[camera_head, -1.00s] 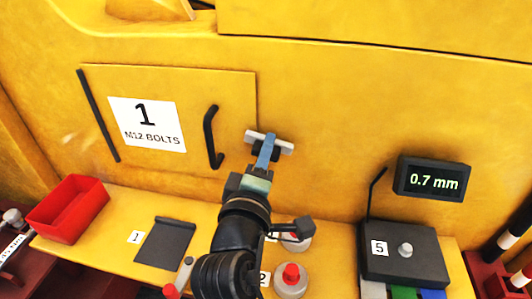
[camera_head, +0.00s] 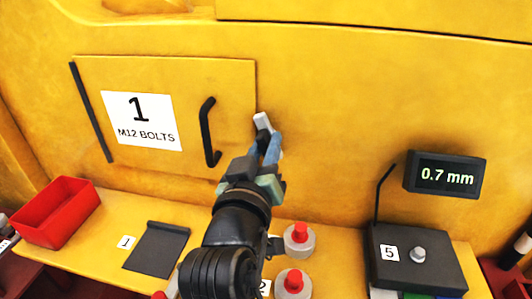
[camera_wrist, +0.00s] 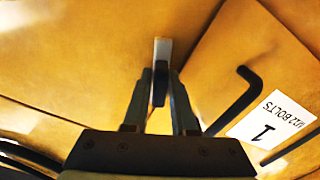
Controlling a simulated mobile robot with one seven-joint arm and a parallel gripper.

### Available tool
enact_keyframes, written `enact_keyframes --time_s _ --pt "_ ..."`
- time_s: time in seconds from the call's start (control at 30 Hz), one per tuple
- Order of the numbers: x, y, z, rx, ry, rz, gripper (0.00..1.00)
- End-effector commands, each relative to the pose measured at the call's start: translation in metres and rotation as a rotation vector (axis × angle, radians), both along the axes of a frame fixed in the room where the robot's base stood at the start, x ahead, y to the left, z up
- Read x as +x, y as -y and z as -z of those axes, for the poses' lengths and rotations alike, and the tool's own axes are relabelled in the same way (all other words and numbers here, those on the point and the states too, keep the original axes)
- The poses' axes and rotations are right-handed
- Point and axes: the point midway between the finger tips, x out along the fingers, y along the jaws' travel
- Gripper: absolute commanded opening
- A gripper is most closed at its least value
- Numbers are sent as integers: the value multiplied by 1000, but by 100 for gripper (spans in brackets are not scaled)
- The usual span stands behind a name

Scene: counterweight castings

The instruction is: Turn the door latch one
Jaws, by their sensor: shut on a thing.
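The door latch (camera_head: 262,121) is a light grey bar on a dark hub, just right of the edge of the yellow door labelled "1 M12 BOLTS" (camera_head: 185,75). It stands steeply, close to upright, in the head view. My gripper (camera_head: 268,143) is shut on the latch, with its blue-grey fingers on either side of it. In the wrist view the latch (camera_wrist: 162,50) sticks out beyond my fingertips (camera_wrist: 162,78), and my fingers hide part of it. The door looks closed, with its black handle (camera_head: 207,132) left of the latch.
Below is a yellow ledge with a red tray (camera_head: 30,228), a dark plate (camera_head: 158,250) and grey weights with red knobs (camera_head: 299,239). A dark box marked 5 (camera_head: 435,255) and a "0.7 mm" display (camera_head: 446,174) stand right. The panel right of the latch is clear.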

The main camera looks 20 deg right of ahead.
Motion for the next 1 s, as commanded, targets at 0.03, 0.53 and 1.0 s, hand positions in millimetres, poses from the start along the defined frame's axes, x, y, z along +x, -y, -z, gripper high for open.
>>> enact_keyframes --time_s 0.03,0.53,1.0 --pt "0 0 3 36 22 -1 0" --pt "0 0 2 291 194 0 0" --pt "0 0 1 338 223 0 0"
